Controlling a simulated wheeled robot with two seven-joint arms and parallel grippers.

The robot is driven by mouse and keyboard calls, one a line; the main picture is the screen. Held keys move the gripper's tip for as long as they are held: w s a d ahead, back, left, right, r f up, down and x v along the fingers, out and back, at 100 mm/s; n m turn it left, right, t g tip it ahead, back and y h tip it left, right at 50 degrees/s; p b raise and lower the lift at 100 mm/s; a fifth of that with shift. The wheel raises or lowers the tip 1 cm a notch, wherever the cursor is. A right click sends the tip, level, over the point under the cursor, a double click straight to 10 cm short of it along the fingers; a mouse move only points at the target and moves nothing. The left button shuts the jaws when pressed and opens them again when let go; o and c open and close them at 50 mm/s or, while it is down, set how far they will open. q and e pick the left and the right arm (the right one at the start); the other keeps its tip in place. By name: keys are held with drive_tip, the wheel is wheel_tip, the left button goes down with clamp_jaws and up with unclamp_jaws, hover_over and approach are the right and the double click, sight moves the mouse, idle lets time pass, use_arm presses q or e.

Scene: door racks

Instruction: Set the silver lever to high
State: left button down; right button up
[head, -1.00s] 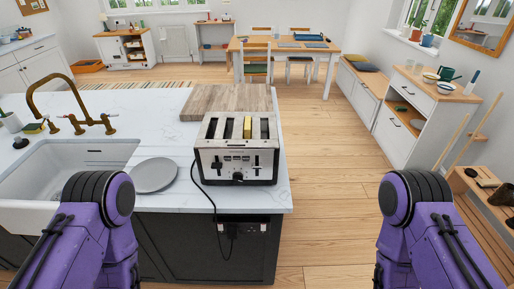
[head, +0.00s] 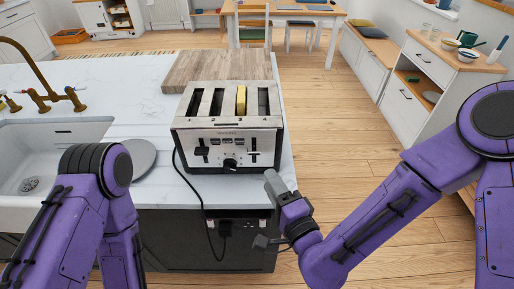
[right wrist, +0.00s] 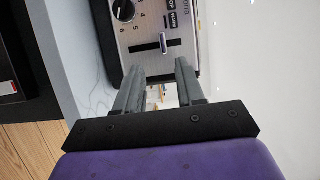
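The silver toaster (head: 228,130) stands on the white counter, with its levers facing me. A lever (head: 253,155) is on the right of its front and another lever (head: 202,150) on the left. In the right wrist view a pale silver lever (right wrist: 163,43) sits partway along a dark slot, beside a numbered dial (right wrist: 123,10). My right gripper (head: 273,186) is just in front of the toaster's lower right corner. In the right wrist view its fingers (right wrist: 160,88) are apart and empty, pointing at the lever without gripping it. My left gripper is out of view.
A yellow slice (head: 241,100) shows in one toaster slot. A wooden board (head: 215,66) lies behind the toaster, and a grey plate (head: 140,155) lies left of it. A black cord (head: 190,185) hangs to an outlet on the cabinet front. The floor at right is clear.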

sight(257, 155)
drive_tip(key=b+x, duration=0.1)
drive_tip(key=x, duration=0.1)
drive_tip(key=b+x, duration=0.1)
drive_tip(key=x, duration=0.4)
drive_tip(key=shift+w+r+b, duration=0.4)
drive_tip(key=shift+w+a, duration=0.3)
drive_tip(key=shift+w, duration=0.15)
drive_tip(key=shift+w+f, duration=0.15)
drive_tip(key=shift+w, duration=0.1)
drive_tip(key=shift+s, duration=0.1)
clamp_jaws()
